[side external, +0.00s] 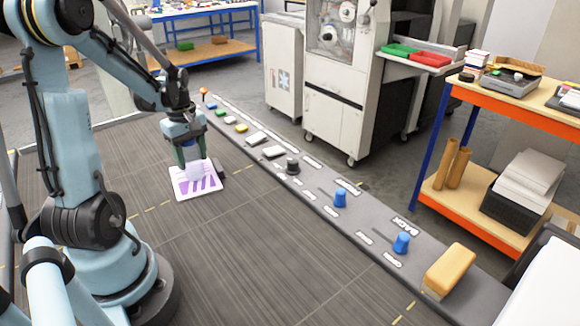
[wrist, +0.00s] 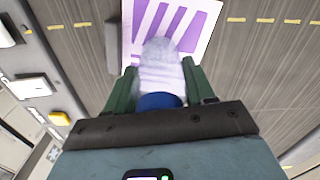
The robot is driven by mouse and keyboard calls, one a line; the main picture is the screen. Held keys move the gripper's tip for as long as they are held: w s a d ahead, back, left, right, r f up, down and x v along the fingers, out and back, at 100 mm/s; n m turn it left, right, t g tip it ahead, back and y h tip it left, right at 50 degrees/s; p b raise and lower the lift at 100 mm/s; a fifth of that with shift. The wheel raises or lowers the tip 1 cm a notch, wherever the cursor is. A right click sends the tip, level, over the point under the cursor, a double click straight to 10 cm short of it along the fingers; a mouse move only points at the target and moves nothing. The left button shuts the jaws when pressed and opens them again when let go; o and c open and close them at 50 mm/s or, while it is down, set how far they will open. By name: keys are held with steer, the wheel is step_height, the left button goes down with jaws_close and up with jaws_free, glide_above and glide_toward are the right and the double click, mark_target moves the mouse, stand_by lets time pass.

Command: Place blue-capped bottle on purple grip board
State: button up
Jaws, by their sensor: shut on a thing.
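My gripper (side external: 192,160) has its green fingers shut on a pale, translucent bottle (wrist: 160,68) with a blue cap (wrist: 160,100). The fingers hold the bottle from both sides near its cap end, with the cap towards the gripper. The purple grip board (side external: 183,190) is a white plate with purple stripes lying on the dark bench. In the wrist view the board (wrist: 211,22) shows behind the bottle's far end. In the side view the bottle (side external: 193,173) appears over the board; whether it touches is unclear.
A dark block (side external: 218,166) stands at the board's right edge. A grey rail (side external: 315,213) with buttons, two blue knobs (side external: 340,197) and a black knob (side external: 292,165) runs along the bench's right side. A yellow-orange block (side external: 449,269) sits at its near end. The bench in front is clear.

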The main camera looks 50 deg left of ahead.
steer(key=shift+f, duration=0.1)
steer(key=o, duration=1.1)
step_height(320, 180, up, 12)
steer(key=shift+f, duration=0.2)
steer(key=shift+r, duration=0.25)
steer(key=shift+w+d+r, duration=0.1)
steer(key=shift+w+d, duration=0.05)
steer(key=shift+d, duration=0.15)
steer(key=w+d+f+m+t, duration=0.1)
steer(key=w+d+m+t, duration=0.1)
steer(key=d+m, duration=0.8)
steer(key=w+d+f+m+t, duration=0.1)
steer(key=w+d+m+t, duration=0.2)
steer(key=d+m, duration=0.6)
steer(key=d+t, duration=0.2)
steer(key=d, duration=0.4)
steer(key=shift+d+f+m, duration=0.35)
steer(key=shift+d+m, duration=0.05)
